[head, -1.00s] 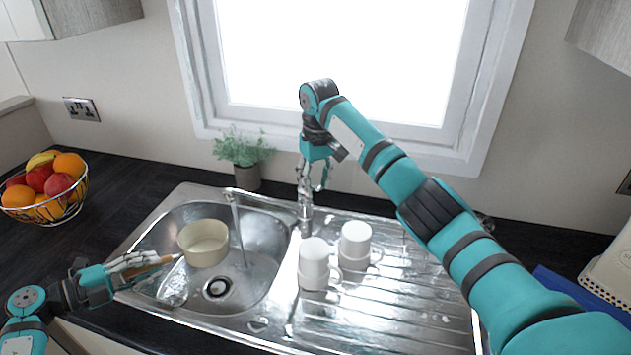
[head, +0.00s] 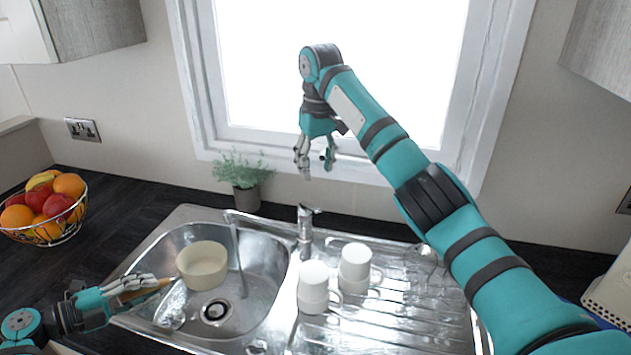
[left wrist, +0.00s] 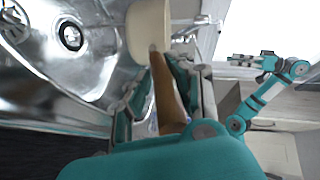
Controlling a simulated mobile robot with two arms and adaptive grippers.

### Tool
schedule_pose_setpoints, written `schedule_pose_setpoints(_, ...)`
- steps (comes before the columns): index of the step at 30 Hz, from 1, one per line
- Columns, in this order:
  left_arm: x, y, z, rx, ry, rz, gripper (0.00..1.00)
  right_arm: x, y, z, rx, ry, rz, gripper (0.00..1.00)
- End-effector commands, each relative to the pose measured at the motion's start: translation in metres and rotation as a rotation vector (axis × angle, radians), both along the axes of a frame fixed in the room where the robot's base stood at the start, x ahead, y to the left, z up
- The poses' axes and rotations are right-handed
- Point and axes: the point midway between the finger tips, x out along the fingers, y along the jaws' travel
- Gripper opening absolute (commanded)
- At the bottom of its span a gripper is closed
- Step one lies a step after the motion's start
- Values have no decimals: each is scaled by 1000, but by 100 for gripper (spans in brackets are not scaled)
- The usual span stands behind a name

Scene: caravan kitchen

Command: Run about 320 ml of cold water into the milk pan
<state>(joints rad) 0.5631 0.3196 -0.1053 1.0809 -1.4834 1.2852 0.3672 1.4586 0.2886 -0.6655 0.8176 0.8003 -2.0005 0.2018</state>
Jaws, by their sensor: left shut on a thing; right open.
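The cream milk pan (head: 202,267) is over the left part of the sink basin. My left gripper (head: 150,287) is shut on its wooden handle (left wrist: 168,98); the pan's side shows in the left wrist view (left wrist: 150,28). The tap (head: 305,232) stands behind the basin, its spout (head: 250,218) reaching left. A thin stream of water (head: 240,265) seems to fall from the spout, just right of the pan and into the basin. I cannot tell whether the pan holds water. My right gripper (head: 315,163) is open and empty, above the tap and apart from it.
White mugs (head: 314,285) stand stacked on the drainer (head: 400,315) right of the basin. A potted plant (head: 242,180) is behind the sink. A fruit basket (head: 45,212) stands at the left. The basin's drain (head: 215,310) is in front of the pan.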

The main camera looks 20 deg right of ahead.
Motion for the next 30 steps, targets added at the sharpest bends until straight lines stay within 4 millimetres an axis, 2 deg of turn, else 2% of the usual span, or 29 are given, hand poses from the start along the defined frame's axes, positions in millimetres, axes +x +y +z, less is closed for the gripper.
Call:
schedule_pose_setpoints(4,0,0,1,-2,-2,0,0,-1,0,9,-1,1,0,43)
schedule_pose_setpoints(14,2,-2,3,-5,-5,0,0,-1,0,9,-1,2,1,43)
schedule_pose_setpoints(17,9,-17,4,-8,-6,-2,0,-1,0,9,-1,1,1,43)
schedule_pose_setpoints(24,35,-70,4,-7,-3,-2,0,-1,0,9,-1,1,0,43)
schedule_pose_setpoints(27,43,-83,3,-6,-3,-1,0,-1,0,9,-1,1,0,43)
schedule_pose_setpoints(30,46,-88,2,-4,-3,1,0,-1,0,9,-1,1,0,43)
